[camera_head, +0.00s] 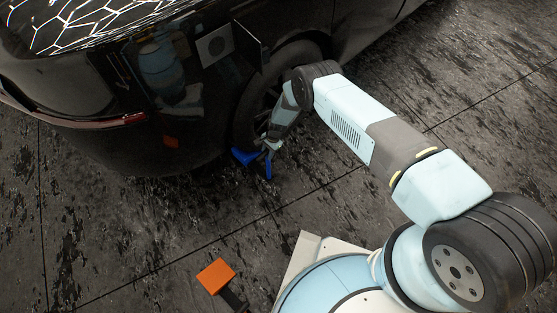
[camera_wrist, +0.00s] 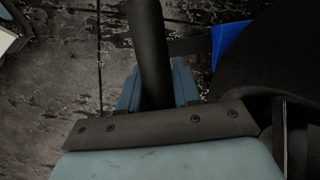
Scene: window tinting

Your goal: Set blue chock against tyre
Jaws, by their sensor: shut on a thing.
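The blue chock (camera_head: 243,157) is on or just above the floor beside the dark tyre (camera_head: 243,108) of the black car; its blue parts show on both sides of my gripper (camera_head: 269,146). In the wrist view, my gripper (camera_wrist: 158,88) is shut around a dark bar (camera_wrist: 150,40), which appears to be the chock's handle. A blue piece of the chock (camera_wrist: 229,40) shows at the top, right by the dark rounded tyre (camera_wrist: 275,65). I cannot tell whether the chock touches the tyre; the contact side is hidden.
An orange block (camera_head: 215,276) with a dark handle lies on the floor near my base. The stained tiled floor (camera_head: 130,235) between is clear.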

